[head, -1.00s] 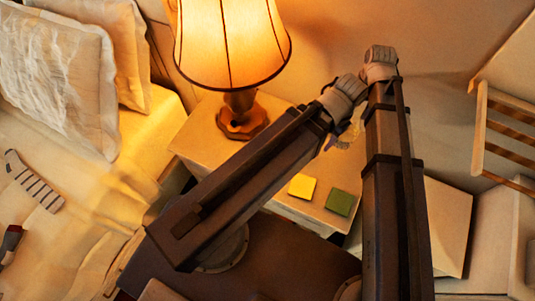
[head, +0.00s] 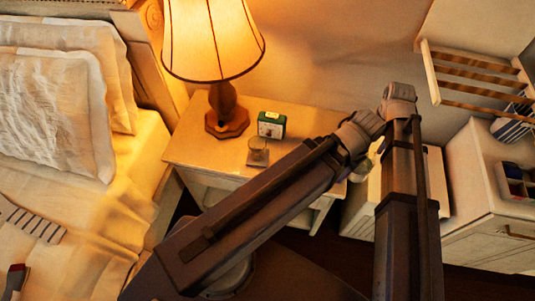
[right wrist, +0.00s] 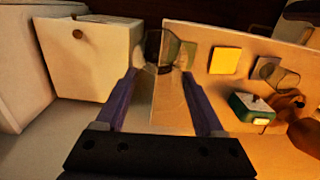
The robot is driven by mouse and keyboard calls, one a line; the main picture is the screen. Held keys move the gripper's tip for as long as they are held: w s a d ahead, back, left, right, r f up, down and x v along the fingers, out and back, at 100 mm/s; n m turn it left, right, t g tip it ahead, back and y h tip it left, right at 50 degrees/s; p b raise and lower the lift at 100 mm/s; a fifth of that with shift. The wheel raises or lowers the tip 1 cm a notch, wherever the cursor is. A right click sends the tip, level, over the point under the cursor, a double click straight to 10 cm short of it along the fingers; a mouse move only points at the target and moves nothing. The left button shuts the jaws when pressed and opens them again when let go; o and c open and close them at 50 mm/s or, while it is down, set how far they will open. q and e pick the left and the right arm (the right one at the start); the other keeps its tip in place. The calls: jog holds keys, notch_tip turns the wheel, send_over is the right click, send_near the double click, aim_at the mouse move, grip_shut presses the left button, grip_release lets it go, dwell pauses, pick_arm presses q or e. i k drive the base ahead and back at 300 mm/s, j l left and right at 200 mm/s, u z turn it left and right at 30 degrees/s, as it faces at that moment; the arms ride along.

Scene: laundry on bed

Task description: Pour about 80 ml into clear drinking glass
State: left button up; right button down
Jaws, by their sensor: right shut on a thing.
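A small clear drinking glass (head: 258,153) stands on the nightstand, in front of a green clock-like box (head: 271,125). The glass also shows in the right wrist view (right wrist: 284,76), at the right. My right gripper (right wrist: 160,70) is shut on a see-through vessel (right wrist: 154,47), held beside the nightstand's edge and apart from the glass. In the head view my right gripper (head: 376,150) is mostly hidden behind my arm links, with only a sliver of the vessel visible. The liquid level in it cannot be told. My left gripper is not in view.
The nightstand (head: 205,145) carries a lit lamp (head: 226,115) close to the glass. A yellow note (right wrist: 225,61) lies on its top. A white cabinet (head: 480,170) stands at the right, below a slatted rack (head: 475,75). The bed with pillows is at the left.

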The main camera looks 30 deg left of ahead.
aim_at(256, 145)
jog(key=k, duration=0.4)
jog(key=k+u, duration=0.15)
jog(key=u, duration=0.25)
jog(key=k+j+u, duration=0.1)
jog(key=u, duration=0.35)
jog(key=k+j+u, duration=0.1)
jog(key=u, duration=0.3)
jog(key=k+j+u, duration=0.1)
jog(key=u, duration=0.35)
jog(key=i, duration=0.5)
